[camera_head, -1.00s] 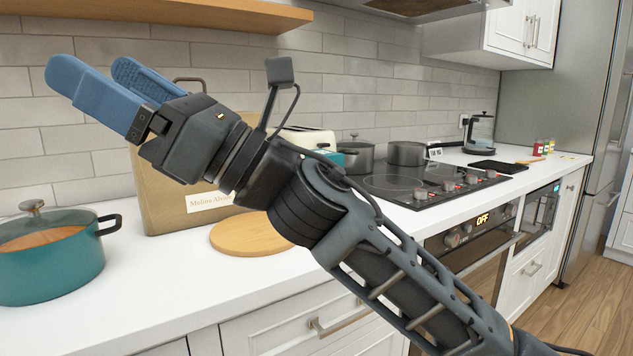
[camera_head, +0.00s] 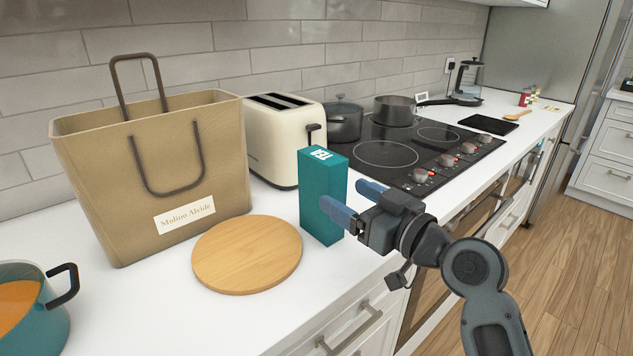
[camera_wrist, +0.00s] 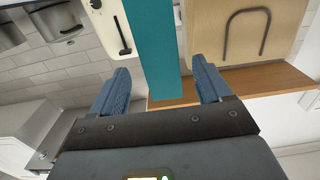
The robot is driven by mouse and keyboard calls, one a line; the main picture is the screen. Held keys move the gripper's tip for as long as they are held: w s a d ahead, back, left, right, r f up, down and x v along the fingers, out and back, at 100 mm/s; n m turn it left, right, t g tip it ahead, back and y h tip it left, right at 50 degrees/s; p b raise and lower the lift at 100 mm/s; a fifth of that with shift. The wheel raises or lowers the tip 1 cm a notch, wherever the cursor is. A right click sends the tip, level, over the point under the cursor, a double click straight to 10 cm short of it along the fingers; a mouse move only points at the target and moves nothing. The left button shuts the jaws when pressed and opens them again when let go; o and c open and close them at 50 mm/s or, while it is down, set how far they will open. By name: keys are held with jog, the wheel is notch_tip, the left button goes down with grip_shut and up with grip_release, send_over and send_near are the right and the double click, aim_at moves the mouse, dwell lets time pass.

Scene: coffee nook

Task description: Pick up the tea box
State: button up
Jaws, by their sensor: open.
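The tea box (camera_head: 322,205) is a tall teal carton with white lettering on its top. It stands upright on the white counter, in front of the toaster and right of the round board. My gripper (camera_head: 352,204) is open at the box's right side, its blue fingers pointing left toward it. In the wrist view the teal box (camera_wrist: 153,45) lies ahead, between the lines of the two open fingers (camera_wrist: 160,88). I cannot tell whether a finger touches the box.
A cream toaster (camera_head: 284,140) is close behind the box. A paper bag (camera_head: 150,180) and round wooden board (camera_head: 248,254) are to the left, with a teal pot (camera_head: 35,310) farther left. The cooktop (camera_head: 405,150) with pots is behind right.

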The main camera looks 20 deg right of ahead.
aim_at(321, 183)
jog(key=x, duration=0.2)
jog(key=p+x, duration=0.1)
jog(key=x, duration=0.4)
jog(key=shift+w+a+f+p, duration=0.15)
jog(key=shift+w+f+p, duration=0.05)
jog(key=shift+f+p, duration=0.15)
jog(key=c, duration=1.1)
jog(key=shift+r, duration=0.1)
jog(key=shift+c, duration=0.2)
jog(key=shift+r, duration=0.1)
